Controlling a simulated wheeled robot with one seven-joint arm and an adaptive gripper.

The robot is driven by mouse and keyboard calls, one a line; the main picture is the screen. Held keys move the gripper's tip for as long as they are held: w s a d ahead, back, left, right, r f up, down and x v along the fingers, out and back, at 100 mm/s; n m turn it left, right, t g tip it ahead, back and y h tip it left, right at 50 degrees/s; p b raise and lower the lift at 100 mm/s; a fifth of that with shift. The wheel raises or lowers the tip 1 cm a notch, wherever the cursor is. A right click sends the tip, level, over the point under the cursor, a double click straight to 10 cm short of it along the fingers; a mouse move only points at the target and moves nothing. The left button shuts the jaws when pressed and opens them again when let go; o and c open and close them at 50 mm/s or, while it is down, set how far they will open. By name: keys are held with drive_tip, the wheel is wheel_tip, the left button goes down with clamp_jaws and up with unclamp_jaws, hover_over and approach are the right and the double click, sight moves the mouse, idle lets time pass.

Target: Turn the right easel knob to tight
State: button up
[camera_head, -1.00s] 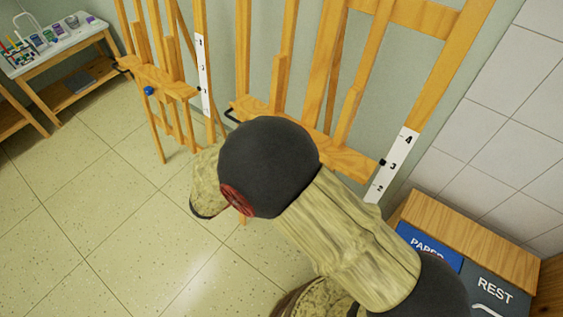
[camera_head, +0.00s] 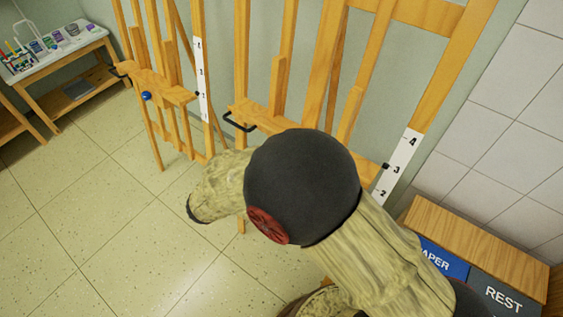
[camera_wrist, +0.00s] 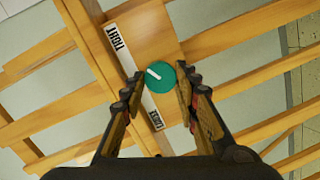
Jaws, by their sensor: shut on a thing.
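The round green knob (camera_wrist: 161,77) shows in the wrist view, on a wooden part of the easel. Its white pointer mark runs toward the upper left. A white strip beside it reads TIGHT (camera_wrist: 116,37) at its upper end; the word at its lower end (camera_wrist: 157,120) is too small to read surely. My gripper (camera_wrist: 160,80) is shut on the knob, one finger on each side. In the head view the right easel (camera_head: 328,90) stands behind my arm, which hides its knob and my gripper.
A left easel (camera_head: 187,97) with a blue knob (camera_head: 146,96) stands beside it. A table with art supplies (camera_head: 58,65) is at the far left. A wooden-topped bin cabinet (camera_head: 475,242) stands at the lower right, close to my arm. The floor at left is clear.

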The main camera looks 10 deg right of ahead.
drive_tip(key=o, duration=1.2)
drive_tip(key=shift+c, duration=0.2)
drive_tip(key=v, duration=1.2)
